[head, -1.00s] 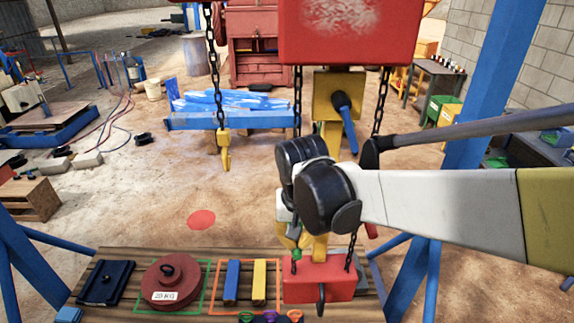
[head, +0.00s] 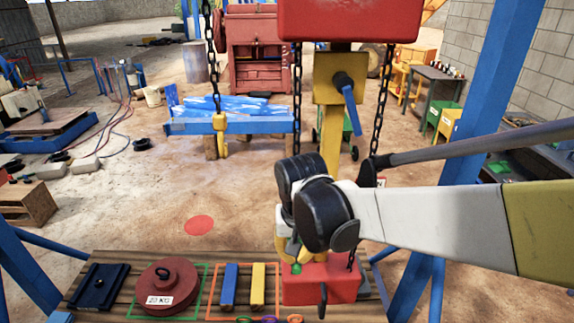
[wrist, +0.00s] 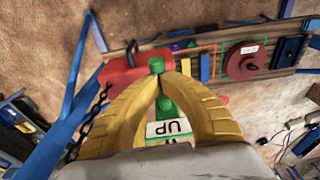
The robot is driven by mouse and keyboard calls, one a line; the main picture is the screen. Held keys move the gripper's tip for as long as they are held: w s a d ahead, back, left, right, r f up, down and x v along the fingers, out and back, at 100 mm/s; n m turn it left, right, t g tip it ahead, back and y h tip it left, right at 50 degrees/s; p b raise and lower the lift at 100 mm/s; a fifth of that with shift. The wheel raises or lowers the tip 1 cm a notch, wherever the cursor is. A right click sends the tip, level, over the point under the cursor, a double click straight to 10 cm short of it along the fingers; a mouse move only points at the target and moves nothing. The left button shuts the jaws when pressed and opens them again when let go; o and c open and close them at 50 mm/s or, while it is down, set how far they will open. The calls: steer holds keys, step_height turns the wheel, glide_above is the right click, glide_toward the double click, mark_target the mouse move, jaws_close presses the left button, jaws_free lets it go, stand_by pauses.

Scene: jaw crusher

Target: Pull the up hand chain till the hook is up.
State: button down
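The yellow hook (head: 219,123) hangs from a dark chain at the left in the head view, level with the blue beam behind it. My gripper (wrist: 158,80) has its yellow fingers closed around the green handle (wrist: 165,106) of the up hand chain, with a white "UP" label (wrist: 169,128) beside it. In the head view my wrist hides most of the gripper, and a bit of the green handle (head: 296,268) shows below. The red hoist body (head: 348,20) is at the top, with dark chains (head: 380,95) hanging from it.
A red block (head: 335,283) sits on the wooden bench (head: 185,262), close to my gripper. The bench also holds a red 20 KG weight (head: 165,283), blue and yellow bars (head: 258,285) and a dark plate (head: 98,287). Blue posts (head: 490,90) stand at the right.

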steer(key=shift+f+b, duration=2.3)
steer(key=shift+f, duration=0.7)
steer(key=shift+s+r+p, duration=0.15)
steer(key=shift+s+p, duration=0.2)
steer(key=shift+s, duration=0.95)
steer(key=shift+s+r+p, duration=0.15)
steer(key=shift+s+p, duration=0.15)
steer(key=shift+s, duration=1)
steer(key=s+r+p, duration=0.3)
steer(key=r+p, duration=0.1)
steer(key=r, duration=0.1)
steer(key=shift+s+a+p, duration=0.15)
steer(key=shift+s+p, duration=0.25)
